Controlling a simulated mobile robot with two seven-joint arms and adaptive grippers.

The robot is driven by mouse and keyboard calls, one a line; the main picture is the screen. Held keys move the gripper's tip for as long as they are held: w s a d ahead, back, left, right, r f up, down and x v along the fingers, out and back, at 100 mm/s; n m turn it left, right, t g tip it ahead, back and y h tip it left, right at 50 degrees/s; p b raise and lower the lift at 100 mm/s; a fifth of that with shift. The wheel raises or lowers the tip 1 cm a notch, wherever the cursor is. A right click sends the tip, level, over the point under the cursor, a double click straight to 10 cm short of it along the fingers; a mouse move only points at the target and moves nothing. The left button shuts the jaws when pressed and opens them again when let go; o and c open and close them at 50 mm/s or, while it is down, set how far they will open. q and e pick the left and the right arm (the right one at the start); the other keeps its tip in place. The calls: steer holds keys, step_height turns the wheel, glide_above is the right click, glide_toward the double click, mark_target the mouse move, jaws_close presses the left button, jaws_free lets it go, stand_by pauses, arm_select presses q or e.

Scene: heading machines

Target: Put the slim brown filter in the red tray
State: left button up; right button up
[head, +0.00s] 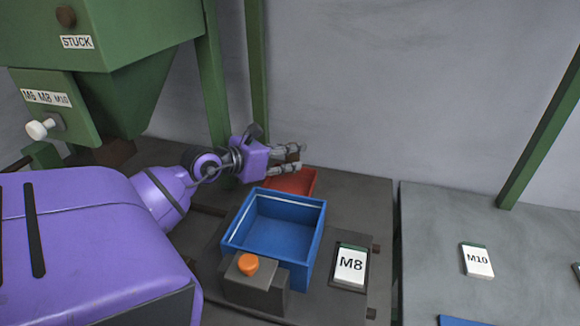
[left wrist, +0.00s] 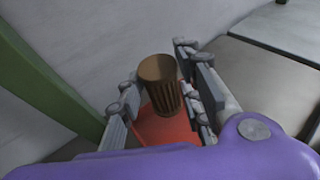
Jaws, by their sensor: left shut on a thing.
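The slim brown filter (left wrist: 162,82) is between the fingers of my left gripper (left wrist: 160,98) in the left wrist view. It is a small ribbed cylinder with a smooth upper rim. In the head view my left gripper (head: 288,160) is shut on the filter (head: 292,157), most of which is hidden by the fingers. The red tray (head: 294,183) lies behind the blue bin, partly hidden by the gripper and the bin. In the left wrist view the red tray (left wrist: 165,128) shows behind and below the filter. My right gripper is not in view.
A blue bin (head: 272,235) stands in front of the red tray, with an orange button (head: 248,264) on a dark box before it. An M8 card (head: 350,265) lies to the right. A green post (head: 257,75) and green hopper (head: 110,40) stand at the back left.

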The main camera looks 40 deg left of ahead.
arm_select(q)
steer(key=shift+w+f, duration=0.1)
steer(key=shift+f, duration=2)
steer(key=o, duration=1.2)
steer(key=shift+f, duration=0.1)
steer(key=shift+c, duration=0.2)
steer(key=shift+r, duration=0.2)
steer(key=b+v, duration=0.1)
steer(key=v, duration=1.1)
